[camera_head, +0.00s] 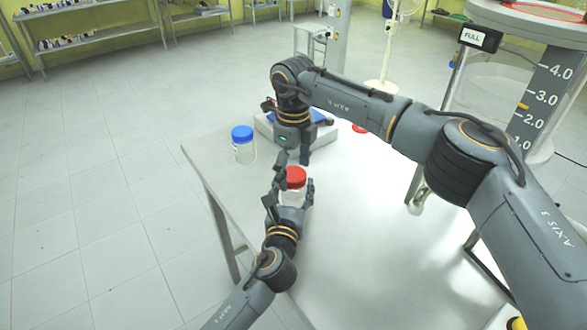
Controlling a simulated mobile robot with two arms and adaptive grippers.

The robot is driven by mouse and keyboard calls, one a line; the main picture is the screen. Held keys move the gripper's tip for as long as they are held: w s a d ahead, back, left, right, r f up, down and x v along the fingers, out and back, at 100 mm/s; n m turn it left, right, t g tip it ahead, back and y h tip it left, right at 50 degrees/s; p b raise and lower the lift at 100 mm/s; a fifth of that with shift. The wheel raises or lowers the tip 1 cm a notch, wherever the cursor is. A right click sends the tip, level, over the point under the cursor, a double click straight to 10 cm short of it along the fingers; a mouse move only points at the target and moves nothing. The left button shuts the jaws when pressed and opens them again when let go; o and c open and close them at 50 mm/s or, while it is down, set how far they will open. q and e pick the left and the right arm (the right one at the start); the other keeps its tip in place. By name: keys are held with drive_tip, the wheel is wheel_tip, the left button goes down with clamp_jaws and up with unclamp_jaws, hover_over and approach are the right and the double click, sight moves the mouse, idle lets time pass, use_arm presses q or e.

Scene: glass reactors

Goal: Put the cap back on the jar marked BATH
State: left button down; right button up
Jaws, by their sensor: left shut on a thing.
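A clear jar with a red top (296,178) stands at the table's left part. My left gripper (294,186) is shut around this jar, with a finger on either side. My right gripper (305,157) points down just behind the red top; its fingers overlap in the picture, so its opening and any hold are unclear. A second clear jar (244,153) with a blue cap (242,133) stands to the left. A small red object (360,128), perhaps a cap, shows behind my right arm. No BATH marking is readable.
The white table (350,255) is clear in front. A glass reactor with a scale (540,95) and a FULL sign (473,37) stands at right.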

wheel_tip(320, 180, up, 12)
idle(0.7)
use_arm(q)
drive_tip(key=shift+c, duration=1.6)
unclamp_jaws()
drive_tip(key=s, duration=0.4)
drive_tip(key=s+a, duration=0.1)
drive_tip(key=s, duration=0.3)
drive_tip(key=s+a, duration=0.1)
drive_tip(key=s, duration=0.3)
